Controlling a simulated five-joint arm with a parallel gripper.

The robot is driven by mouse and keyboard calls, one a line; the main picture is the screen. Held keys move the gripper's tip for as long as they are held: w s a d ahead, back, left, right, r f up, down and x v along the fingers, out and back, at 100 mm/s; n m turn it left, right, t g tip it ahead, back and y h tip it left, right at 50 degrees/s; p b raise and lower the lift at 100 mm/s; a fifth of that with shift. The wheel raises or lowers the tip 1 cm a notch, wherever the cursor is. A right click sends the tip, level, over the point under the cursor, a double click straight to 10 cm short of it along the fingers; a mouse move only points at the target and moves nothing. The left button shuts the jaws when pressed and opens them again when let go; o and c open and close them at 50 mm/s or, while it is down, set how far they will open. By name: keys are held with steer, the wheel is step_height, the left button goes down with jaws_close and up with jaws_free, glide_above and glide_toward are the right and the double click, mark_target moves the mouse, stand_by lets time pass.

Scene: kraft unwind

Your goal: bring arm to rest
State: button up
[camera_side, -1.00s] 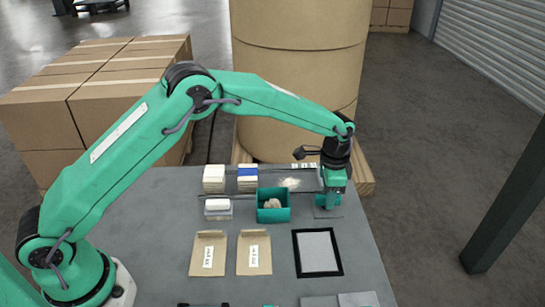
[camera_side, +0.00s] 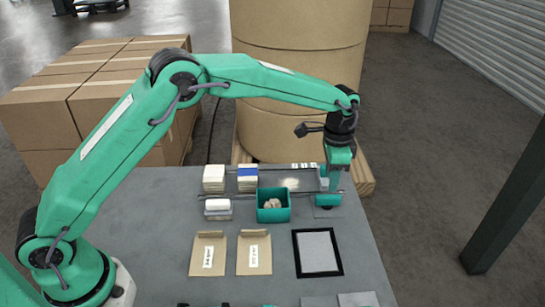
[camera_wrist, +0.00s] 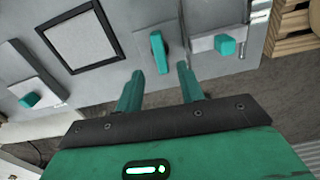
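My gripper (camera_side: 335,178) is at the right end of the grey table (camera_side: 130,215), raised above a small teal piece (camera_side: 327,200). In the wrist view my gripper (camera_wrist: 158,82) has its two teal fingers spread apart with nothing between the tips. The teal piece (camera_wrist: 158,52) stands on a grey plate beyond the fingertips, apart from them. My arm reaches across the table, bent at the elbow.
A teal bin (camera_side: 273,215) with pale contents, a black-framed pad (camera_side: 318,253) and two kraft envelopes (camera_side: 208,262) lie left of and nearer than the gripper. White stacks (camera_side: 214,178) stand at the back. A large kraft roll (camera_side: 298,60) rises behind the table.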

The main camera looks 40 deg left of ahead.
steer(key=shift+r, duration=0.7)
steer(key=shift+s+a+r, duration=0.1)
steer(key=shift+a+r, duration=0.05)
steer(key=shift+r, duration=0.1)
steer(key=s+a+r+n+t, duration=0.3)
steer(key=s+a+r+n, duration=0.2)
steer(key=s+a+r, duration=0.95)
steer(key=s+a+n+t, duration=0.1)
steer(key=s+a+n, duration=0.1)
steer(key=s, duration=0.7)
steer(key=s+a+n+t, duration=0.1)
steer(key=s+a+n, duration=0.1)
steer(key=s, duration=0.7)
steer(key=shift+s+a+f+n+t, duration=0.2)
steer(key=shift+a+n+t, duration=0.1)
steer(key=shift+a, duration=0.1)
